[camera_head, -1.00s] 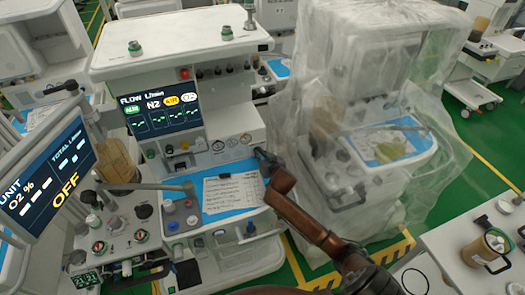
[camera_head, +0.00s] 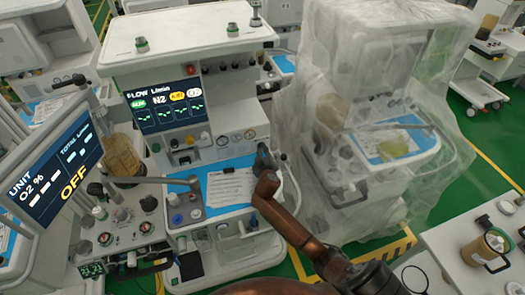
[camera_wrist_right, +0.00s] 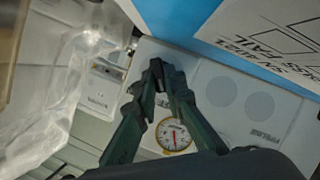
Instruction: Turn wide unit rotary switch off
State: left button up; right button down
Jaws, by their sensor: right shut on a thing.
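The wide unit (camera_head: 222,82) is the white cart in the middle of the head view, with a lit flow screen (camera_head: 165,105) that shows values. My right gripper (camera_head: 264,155) is at the right end of its front panel. In the right wrist view, the dark green fingers of the right gripper (camera_wrist_right: 157,72) come together against the white panel. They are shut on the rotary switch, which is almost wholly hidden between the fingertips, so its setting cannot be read. My left gripper is not in view.
A round gauge (camera_wrist_right: 173,135) with a red needle sits close to the fingers. A printed sheet (camera_head: 230,187) lies on the blue worktop (camera_head: 207,213). A plastic-covered cart (camera_head: 385,100) stands close on the right. A screen at left (camera_head: 55,170) reads OFF.

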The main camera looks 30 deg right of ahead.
jog(key=shift+w+r, duration=0.1)
dwell(0.4)
jog(key=c, duration=2)
grip_release()
jog(key=shift+a, duration=0.1)
jog(key=v, duration=1.2)
